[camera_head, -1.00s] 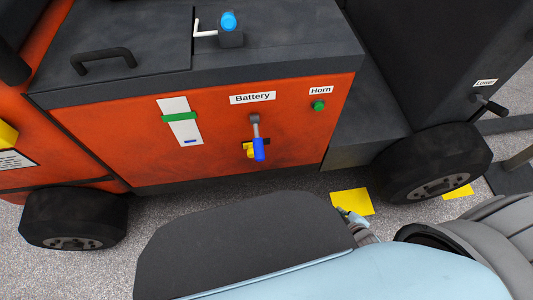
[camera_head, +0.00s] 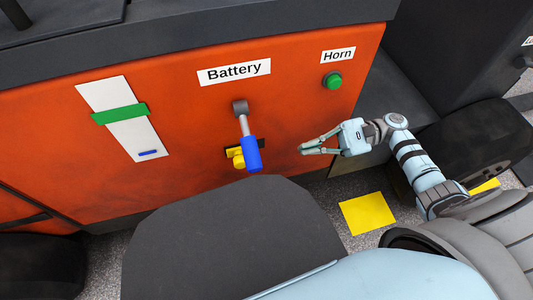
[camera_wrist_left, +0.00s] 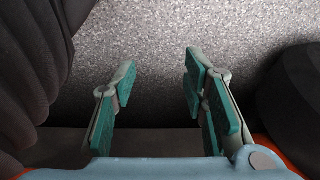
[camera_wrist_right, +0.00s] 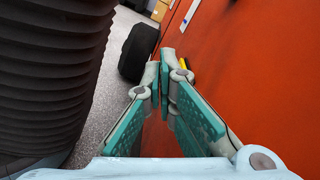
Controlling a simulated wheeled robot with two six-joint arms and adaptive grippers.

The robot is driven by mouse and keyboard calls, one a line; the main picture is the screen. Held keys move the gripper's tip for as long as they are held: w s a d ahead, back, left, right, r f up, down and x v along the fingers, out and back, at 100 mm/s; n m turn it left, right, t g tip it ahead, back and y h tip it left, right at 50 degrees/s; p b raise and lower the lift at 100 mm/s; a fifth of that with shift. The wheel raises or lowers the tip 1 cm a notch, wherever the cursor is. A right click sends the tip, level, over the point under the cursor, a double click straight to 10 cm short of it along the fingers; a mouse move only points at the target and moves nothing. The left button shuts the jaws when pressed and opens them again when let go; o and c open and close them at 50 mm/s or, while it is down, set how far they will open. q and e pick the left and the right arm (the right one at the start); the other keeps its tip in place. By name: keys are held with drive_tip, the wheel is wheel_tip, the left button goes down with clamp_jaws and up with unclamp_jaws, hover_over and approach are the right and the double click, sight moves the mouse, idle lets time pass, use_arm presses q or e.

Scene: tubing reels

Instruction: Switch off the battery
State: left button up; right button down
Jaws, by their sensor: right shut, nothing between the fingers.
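The battery lever (camera_head: 252,155) hangs down from a grey pivot under the "Battery" label (camera_head: 234,72) on the orange panel. It has a grey shaft and a blue grip. A yellow piece (camera_head: 237,157) sits beside the grip, partly hidden by it, at a dark slot. My right gripper (camera_head: 303,148) is to the right of the lever, apart from it, pointing left. In the right wrist view my right gripper (camera_wrist_right: 160,72) is shut and empty, with the orange panel beside it. My left gripper (camera_wrist_left: 158,75) is open and empty over grey floor, out of the head view.
A green horn button (camera_head: 333,81) is at the panel's upper right, above my right gripper. A white strip with a green band (camera_head: 120,112) is on the panel's left. A yellow floor patch (camera_head: 367,213) lies below. Dark wheels stand at both sides. The panel between lever and gripper is clear.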

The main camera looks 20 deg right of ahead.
sight(247, 136)
use_arm(q)
drive_tip(key=f, duration=0.1)
drive_tip(key=f+p, duration=0.1)
drive_tip(key=s+f, duration=0.1)
drive_tip(key=shift+s+a+f+p, duration=0.1)
drive_tip(key=shift+a+f+p, duration=0.2)
drive_tip(key=shift+p, duration=0.1)
use_arm(e)
drive_tip(key=a+r, duration=0.3)
drive_tip(key=a, duration=0.8)
drive_tip(key=shift+s+r, duration=0.2)
drive_tip(key=shift+s, duration=0.05)
use_arm(q)
drive_tip(key=shift+n, duration=0.3)
